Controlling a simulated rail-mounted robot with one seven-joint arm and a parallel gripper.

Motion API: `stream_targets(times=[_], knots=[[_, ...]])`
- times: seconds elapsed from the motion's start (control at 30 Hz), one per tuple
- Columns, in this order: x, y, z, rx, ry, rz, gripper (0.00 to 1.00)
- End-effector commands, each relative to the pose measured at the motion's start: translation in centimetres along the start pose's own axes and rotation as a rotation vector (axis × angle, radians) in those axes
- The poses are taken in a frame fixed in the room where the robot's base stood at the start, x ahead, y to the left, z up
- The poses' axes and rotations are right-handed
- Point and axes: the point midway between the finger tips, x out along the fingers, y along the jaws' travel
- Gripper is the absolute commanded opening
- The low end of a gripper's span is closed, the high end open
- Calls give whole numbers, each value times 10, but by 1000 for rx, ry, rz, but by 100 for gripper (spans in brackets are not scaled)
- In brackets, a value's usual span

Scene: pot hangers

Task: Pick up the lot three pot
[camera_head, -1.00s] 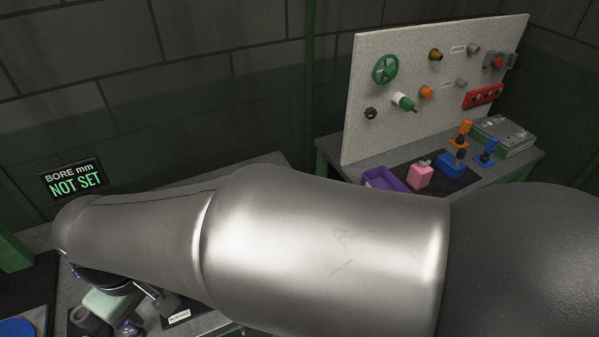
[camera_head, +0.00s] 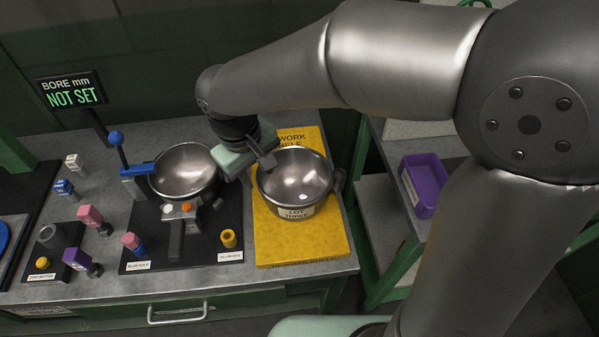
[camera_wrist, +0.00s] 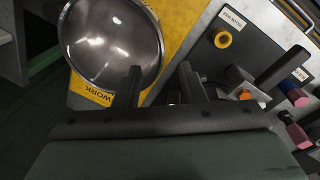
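The steel pot with the label reading LOT and a blurred second line (camera_head: 296,187) stands upright on a yellow mat marked WORK (camera_head: 300,247). Its dark handle (camera_head: 339,180) points right. My gripper (camera_head: 268,160) hangs at the pot's upper left rim, between it and the other steel pot. In the wrist view, my gripper (camera_wrist: 158,76) has its two dark fingers apart with nothing clearly held between them. The pot's bowl (camera_wrist: 112,42) lies left of the left finger, which overlaps or nearly meets its rim. Contact cannot be told.
Another steel bowl (camera_head: 184,171) sits on the black board to the left, beside a blue-handled lever (camera_head: 124,157). Coloured plugs and a yellow ring (camera_head: 229,238) stand around it. A purple bin (camera_head: 425,184) is on the right bench. The mat's front part is bare.

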Motion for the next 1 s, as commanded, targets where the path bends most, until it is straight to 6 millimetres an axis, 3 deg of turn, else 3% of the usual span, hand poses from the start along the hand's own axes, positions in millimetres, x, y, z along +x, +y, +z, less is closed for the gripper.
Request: stream_targets(times=[0.3,1.0], knots=[[68,0,2,-1,-4,-3,37],[138,1,5,1,0,0,37]])
